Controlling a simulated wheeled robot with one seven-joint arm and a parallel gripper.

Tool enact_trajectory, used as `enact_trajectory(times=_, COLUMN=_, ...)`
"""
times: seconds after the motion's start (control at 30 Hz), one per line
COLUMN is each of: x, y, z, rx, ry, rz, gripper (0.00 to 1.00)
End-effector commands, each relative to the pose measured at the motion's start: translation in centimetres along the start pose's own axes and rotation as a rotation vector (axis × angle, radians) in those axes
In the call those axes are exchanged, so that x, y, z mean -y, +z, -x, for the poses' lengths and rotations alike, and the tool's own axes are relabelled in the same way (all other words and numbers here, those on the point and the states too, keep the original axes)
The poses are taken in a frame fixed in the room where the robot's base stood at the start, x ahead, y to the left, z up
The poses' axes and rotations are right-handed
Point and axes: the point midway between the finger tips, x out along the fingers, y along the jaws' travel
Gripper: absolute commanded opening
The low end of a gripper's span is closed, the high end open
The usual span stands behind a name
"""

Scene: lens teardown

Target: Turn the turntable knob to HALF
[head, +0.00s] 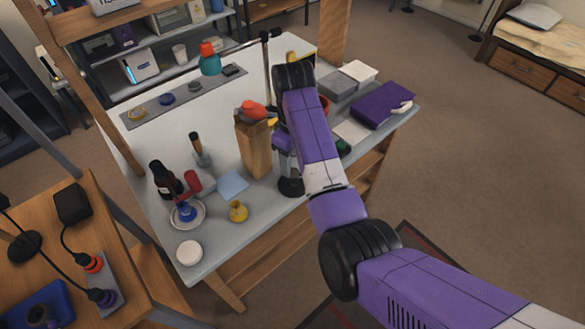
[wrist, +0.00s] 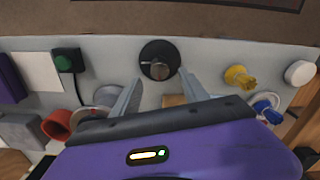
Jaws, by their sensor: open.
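The black base (head: 290,187) also shows in the head view, below my gripper. I take this to be the turntable knob; no HALF mark or other label is readable. My gripper (wrist: 160,80) is open, its two grey fingers spread to either side of the knob in the picture, with nothing between them. I cannot tell how far above the knob they are. A grey round thing (wrist: 108,96), perhaps the turntable, is partly hidden by my left finger.
A wooden block (head: 255,148) with red-handled tools stands left of my arm. A yellow object (wrist: 240,76), a white round lid (wrist: 299,73) and a green button box (wrist: 67,61) sit near the bench edge. A purple case (head: 382,105) lies at the right end.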

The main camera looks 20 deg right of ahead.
Motion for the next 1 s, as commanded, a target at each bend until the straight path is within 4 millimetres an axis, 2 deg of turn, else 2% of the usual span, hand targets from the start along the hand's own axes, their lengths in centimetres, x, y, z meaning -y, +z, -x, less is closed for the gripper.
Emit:
enact_trajectory(times=0.2, x=0.1, y=0.1, z=-3.5, rx=0.002, ry=-0.001, rz=0.0, gripper=0.52)
enact_trajectory(times=0.4, x=0.1, y=0.1, z=-5.7, rx=0.001, ry=-0.001, rz=-0.001, gripper=0.52)
enact_trajectory(times=0.77, x=0.0, y=0.0, z=-6.3, rx=-0.001, ry=0.001, rz=-0.001, gripper=0.52)
enact_trajectory(times=1.0, x=0.0, y=0.0, z=-6.2, rx=-0.001, ry=0.001, rz=-0.001, gripper=0.07)
